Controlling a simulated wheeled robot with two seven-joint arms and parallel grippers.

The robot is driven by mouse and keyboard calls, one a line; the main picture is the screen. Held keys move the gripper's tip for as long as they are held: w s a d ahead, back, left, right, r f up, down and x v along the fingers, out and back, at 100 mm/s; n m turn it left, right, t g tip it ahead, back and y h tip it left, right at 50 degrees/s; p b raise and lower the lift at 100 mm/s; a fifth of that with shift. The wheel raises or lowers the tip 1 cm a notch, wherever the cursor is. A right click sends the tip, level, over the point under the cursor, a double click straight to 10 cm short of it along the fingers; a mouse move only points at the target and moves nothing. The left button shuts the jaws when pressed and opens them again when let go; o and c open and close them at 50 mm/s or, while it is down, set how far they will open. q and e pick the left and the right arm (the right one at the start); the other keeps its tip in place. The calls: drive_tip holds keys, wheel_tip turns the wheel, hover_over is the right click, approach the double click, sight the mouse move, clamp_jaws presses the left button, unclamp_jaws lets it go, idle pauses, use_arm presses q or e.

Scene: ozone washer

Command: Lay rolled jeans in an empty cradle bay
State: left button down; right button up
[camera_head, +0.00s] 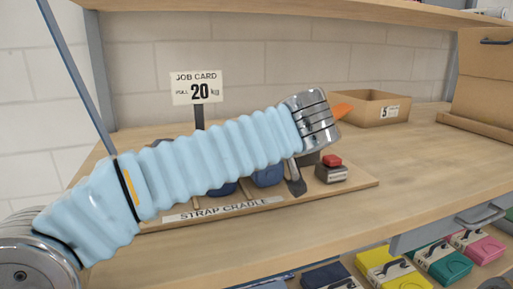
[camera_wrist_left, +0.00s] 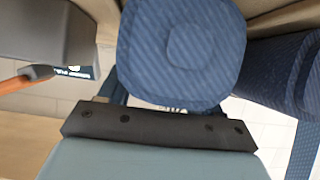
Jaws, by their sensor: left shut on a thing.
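My left arm crosses the middle of the head view and hides much of the strap cradle (camera_head: 360,183). Its left gripper is mostly hidden behind the wrist there; its dark palm bar (camera_wrist_left: 160,128) shows in the left wrist view. A rolled pair of blue jeans (camera_wrist_left: 180,50) is close in front of that bar, and the gripper is shut on it; the fingers are not clear. A second denim roll (camera_wrist_left: 282,75) lies to the right in that view. In the head view blue rolls (camera_head: 268,176) show in part under the arm at the cradle. Bay occupancy is hidden.
A job card (camera_head: 197,88) reading 20 kg stands behind the arm. A red button box (camera_head: 332,168) sits at the cradle's right end. An open cardboard box (camera_head: 370,108) stands farther back. Coloured folded packs (camera_head: 392,268) lie below the front edge.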

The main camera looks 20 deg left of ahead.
use_arm(q)
drive_tip(key=shift+f, duration=0.15)
drive_tip(key=shift+c, duration=0.9)
unclamp_jaws()
drive_tip(key=shift+s+d+r, duration=0.1)
drive_tip(key=shift+d+r, duration=0.05)
drive_tip(key=shift+r, duration=0.2)
drive_tip(key=v, duration=1.1)
drive_tip(key=shift+s, duration=0.35)
drive_tip(key=shift+d, duration=0.1)
